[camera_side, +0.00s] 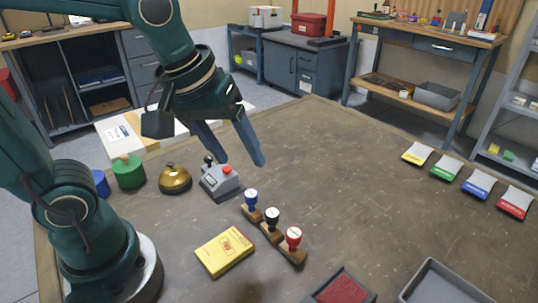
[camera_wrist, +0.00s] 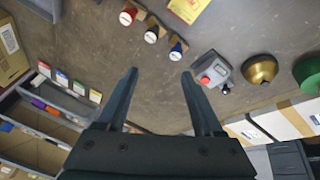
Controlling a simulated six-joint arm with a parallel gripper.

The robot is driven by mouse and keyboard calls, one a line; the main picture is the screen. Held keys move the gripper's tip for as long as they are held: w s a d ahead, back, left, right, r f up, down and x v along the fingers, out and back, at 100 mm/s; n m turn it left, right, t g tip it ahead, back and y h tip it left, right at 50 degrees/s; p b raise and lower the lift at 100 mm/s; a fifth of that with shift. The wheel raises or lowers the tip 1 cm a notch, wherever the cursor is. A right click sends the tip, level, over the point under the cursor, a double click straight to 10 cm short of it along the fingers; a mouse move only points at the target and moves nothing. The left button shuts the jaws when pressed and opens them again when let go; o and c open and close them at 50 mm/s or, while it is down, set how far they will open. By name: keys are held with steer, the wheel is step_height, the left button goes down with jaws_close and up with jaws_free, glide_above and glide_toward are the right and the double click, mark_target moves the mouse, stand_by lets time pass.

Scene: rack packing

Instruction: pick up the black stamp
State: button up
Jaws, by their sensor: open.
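The black stamp (camera_side: 272,222) stands upright on the table in a short row, between the blue stamp (camera_side: 251,203) and the red stamp (camera_side: 292,243). In the wrist view the black stamp (camera_wrist: 151,35) is again the middle one, near the top. My gripper (camera_side: 240,162) is open and empty, above the table and behind the stamps in the side view. In the wrist view the stamps lie beyond the two spread fingertips (camera_wrist: 160,75), apart from them.
A grey box with a red button (camera_side: 220,182) and a brass bell (camera_side: 175,178) stand left of the stamps. A yellow box (camera_side: 225,251) lies in front of them. A red ink pad (camera_side: 343,291) and a grey tray (camera_side: 437,268) are at the front. The table's middle right is clear.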

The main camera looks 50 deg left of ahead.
steer(key=n+g, duration=0.2)
glide_above(272, 212)
steer(key=a, duration=0.1)
steer(key=s+x, duration=0.1)
steer(key=x, duration=0.3)
steer(key=f, duration=0.2)
steer(key=f+g, duration=0.1)
steer(key=f, duration=0.1)
steer(key=d+f+g, duration=0.1)
steer(key=f, duration=0.1)
steer(key=shift+w, duration=0.2)
steer(key=shift+s+f, duration=0.1)
steer(key=shift+f, duration=2.6)
jaws_close()
